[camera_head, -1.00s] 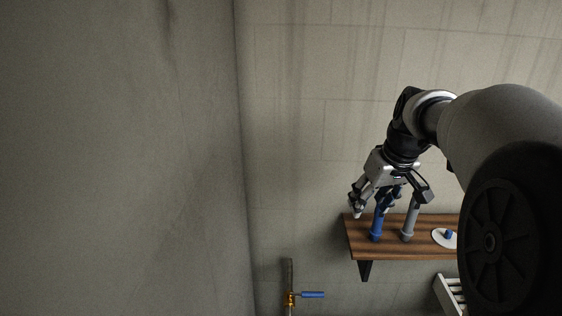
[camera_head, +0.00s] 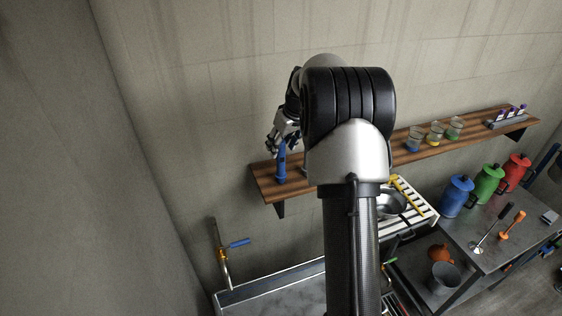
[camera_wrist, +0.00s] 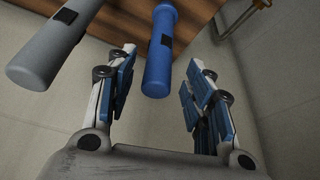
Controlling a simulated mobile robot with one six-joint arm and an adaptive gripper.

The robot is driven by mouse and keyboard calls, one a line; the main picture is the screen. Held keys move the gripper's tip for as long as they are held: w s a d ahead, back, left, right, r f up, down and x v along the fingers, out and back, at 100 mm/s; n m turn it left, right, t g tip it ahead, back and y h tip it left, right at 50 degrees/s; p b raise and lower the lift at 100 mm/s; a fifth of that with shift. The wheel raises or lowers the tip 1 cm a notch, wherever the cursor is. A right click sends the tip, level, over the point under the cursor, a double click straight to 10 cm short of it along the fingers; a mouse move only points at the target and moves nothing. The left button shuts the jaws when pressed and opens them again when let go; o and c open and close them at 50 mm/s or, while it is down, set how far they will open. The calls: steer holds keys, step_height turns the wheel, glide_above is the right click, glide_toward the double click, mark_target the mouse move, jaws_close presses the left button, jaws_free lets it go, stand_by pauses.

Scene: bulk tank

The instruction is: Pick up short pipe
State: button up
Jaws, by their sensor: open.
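Two pipes stand upright on the wooden shelf (camera_head: 268,184): a blue pipe (camera_head: 281,168) and a grey pipe, mostly hidden behind my arm in the head view. In the wrist view the blue pipe (camera_wrist: 161,52) lies between the fingers of my open gripper (camera_wrist: 160,72), with gaps on both sides. The grey pipe (camera_wrist: 52,45) is outside the left finger. I cannot tell which pipe is the short one. In the head view my gripper (camera_head: 281,143) is at the upper part of the blue pipe.
Beakers (camera_head: 435,132) and a tube rack (camera_head: 507,118) stand further right on the shelf. A valve with a blue handle (camera_head: 238,243) is below left. Blue, green and red jugs (camera_head: 490,182) stand on a side table. The wall is close behind the shelf.

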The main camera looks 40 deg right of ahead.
mark_target(279, 155)
steer(key=p+x, duration=0.1)
steer(key=x, duration=0.5)
steer(key=shift+w+d+f, duration=0.1)
steer(key=shift+d+f, duration=0.05)
steer(key=shift+f, duration=0.05)
jaws_close()
stand_by(0.5)
steer(key=shift+r, duration=0.1)
